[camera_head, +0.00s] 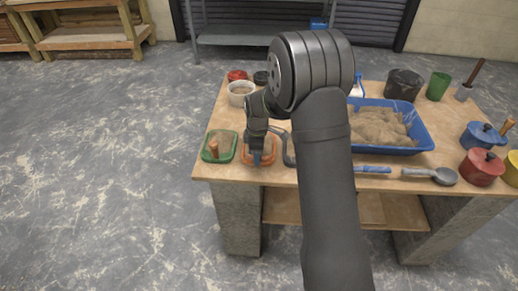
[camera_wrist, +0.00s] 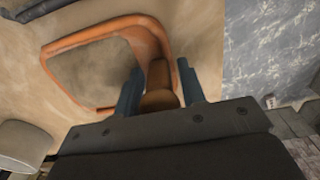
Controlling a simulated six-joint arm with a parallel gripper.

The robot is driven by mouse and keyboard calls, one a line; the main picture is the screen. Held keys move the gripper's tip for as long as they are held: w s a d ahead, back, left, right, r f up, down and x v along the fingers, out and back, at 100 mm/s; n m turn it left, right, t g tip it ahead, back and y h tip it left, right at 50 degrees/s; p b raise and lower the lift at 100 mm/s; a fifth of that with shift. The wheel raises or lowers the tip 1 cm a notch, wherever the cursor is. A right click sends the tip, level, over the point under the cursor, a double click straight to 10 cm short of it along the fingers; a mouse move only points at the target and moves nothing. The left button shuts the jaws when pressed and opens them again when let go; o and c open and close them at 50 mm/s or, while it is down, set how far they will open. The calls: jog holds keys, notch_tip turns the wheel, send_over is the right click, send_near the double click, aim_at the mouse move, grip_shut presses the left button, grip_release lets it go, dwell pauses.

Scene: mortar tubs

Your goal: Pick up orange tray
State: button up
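The orange tray (camera_head: 271,157) lies on the wooden table near its front left edge, partly hidden behind my gripper. In the wrist view its orange rim (camera_wrist: 93,34) curves around a tan inside, and a brown handle (camera_wrist: 158,88) points toward my gripper. My gripper (camera_wrist: 159,83) has one blue finger on each side of this handle. Narrow gaps show beside the handle's thinner part, so the fingers look open around it. In the head view my gripper (camera_head: 258,158) is down at the tray's front side.
A green tray (camera_head: 233,154) sits close on the left. A white tub (camera_head: 240,101) stands behind. A blue tray (camera_head: 424,134) with brown fibrous material is to the right. A trowel (camera_head: 444,176), a red pot (camera_head: 481,170) and a blue pot (camera_head: 475,140) are farther right. The table's front edge is close.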

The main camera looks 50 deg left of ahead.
grip_shut()
jog(key=shift+r, duration=0.1)
notch_tip(320, 180, up, 10)
jog(key=shift+f, duration=0.1)
dwell(0.4)
